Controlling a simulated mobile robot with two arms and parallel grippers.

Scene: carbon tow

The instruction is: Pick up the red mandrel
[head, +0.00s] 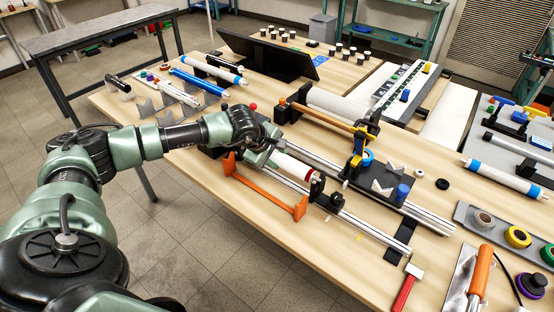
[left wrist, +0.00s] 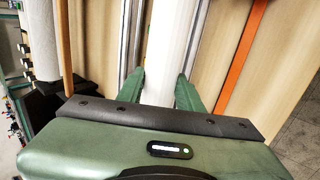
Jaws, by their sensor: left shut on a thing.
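The red mandrel (head: 295,168) is a white cylinder with a red band near its right end in the head view. It lies along the metal rails of the winding rig, its right end close to a black end holder (head: 317,186). My left gripper (head: 268,157) is shut on the mandrel near its left end. In the left wrist view the white mandrel (left wrist: 160,45) runs between the two green fingers (left wrist: 160,90), and no red band shows there. My gripper and wrist hide the mandrel's left end in the head view. My right gripper is out of view.
An orange bar (head: 265,188) runs along the front of the rig. Behind are a white roll (head: 338,104) and a wooden rod (head: 322,119). A white mandrel with blue bands (head: 505,177) lies at right. A red-handled brush (head: 405,290) lies near the table's front edge.

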